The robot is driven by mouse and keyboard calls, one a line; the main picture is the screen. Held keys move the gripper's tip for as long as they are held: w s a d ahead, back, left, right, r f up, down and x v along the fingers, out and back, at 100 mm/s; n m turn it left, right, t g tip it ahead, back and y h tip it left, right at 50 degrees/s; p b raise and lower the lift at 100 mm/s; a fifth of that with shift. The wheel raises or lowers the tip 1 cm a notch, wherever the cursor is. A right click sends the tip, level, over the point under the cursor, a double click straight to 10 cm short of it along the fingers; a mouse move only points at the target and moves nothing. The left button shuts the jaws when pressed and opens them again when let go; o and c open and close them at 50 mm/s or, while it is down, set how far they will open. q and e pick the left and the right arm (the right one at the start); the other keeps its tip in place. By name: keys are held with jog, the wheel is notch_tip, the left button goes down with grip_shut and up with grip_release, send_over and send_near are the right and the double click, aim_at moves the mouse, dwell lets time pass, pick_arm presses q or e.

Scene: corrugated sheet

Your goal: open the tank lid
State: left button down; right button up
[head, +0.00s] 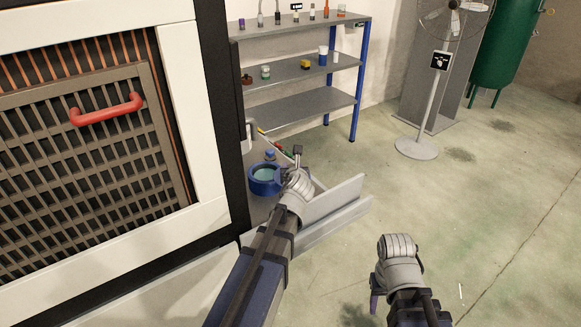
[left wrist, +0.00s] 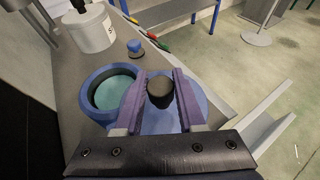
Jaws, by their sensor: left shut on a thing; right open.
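The blue tank (left wrist: 93,82) stands on a grey surface, its round mouth uncovered and teal inside. It also shows in the head view (head: 254,184). The round blue lid (left wrist: 203,98) is to the right of the mouth in the left wrist view, with a dark knob (left wrist: 160,95) on it. My left gripper (left wrist: 160,76) has its purple fingers on either side of the knob and is shut on it. In the head view my left gripper (head: 297,160) is just right of the tank, its fingers mostly hidden. My right gripper (head: 376,293) is over the floor, partly hidden, and open.
A white container (left wrist: 88,30) and a small blue-capped bottle (left wrist: 134,48) stand behind the tank. A machine with a grille and red handle (head: 106,110) fills the left. A shelf (head: 300,102) and a fan (head: 430,110) stand behind. The floor at right is clear.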

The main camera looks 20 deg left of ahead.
pick_arm(q)
jog(key=c, duration=0.5)
grip_release()
jog(key=p+v, duration=0.3)
jog(key=v, duration=0.4)
jog(key=shift+s+d, duration=0.2)
jog(key=shift+s, duration=0.1)
jog(key=shift+r, duration=0.1)
